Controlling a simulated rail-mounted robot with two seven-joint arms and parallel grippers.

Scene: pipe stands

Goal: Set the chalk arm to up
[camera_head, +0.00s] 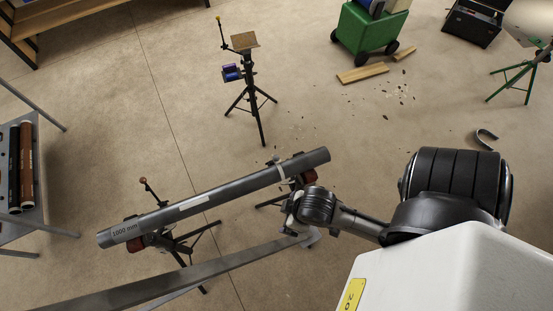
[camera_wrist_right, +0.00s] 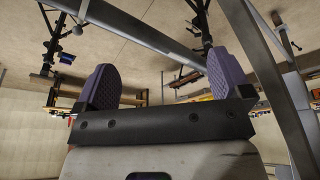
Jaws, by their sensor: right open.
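A grey pipe (camera_head: 215,195) marked 1000 mm lies tilted across two dark tripod stands. A small pale piece (camera_head: 278,167) shows against the pipe by the right stand; it may be the chalk arm, but its setting is unclear. The left stand (camera_head: 168,240) has a thin arm with a red-brown knob (camera_head: 143,181), raised beside the pipe. My right gripper (camera_head: 292,212) is just below the pipe's right part, its fingers mostly hidden. In the right wrist view its two purple pads (camera_wrist_right: 163,82) are apart with nothing between them. My left gripper is out of view.
A third tripod (camera_head: 250,85) with a yellow-knobbed arm stands behind. A long grey rail (camera_head: 190,274) runs below the pipe. A green cart (camera_head: 365,28), planks (camera_head: 362,73) and debris lie at the back right. A rack with tubes (camera_head: 27,165) is at left.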

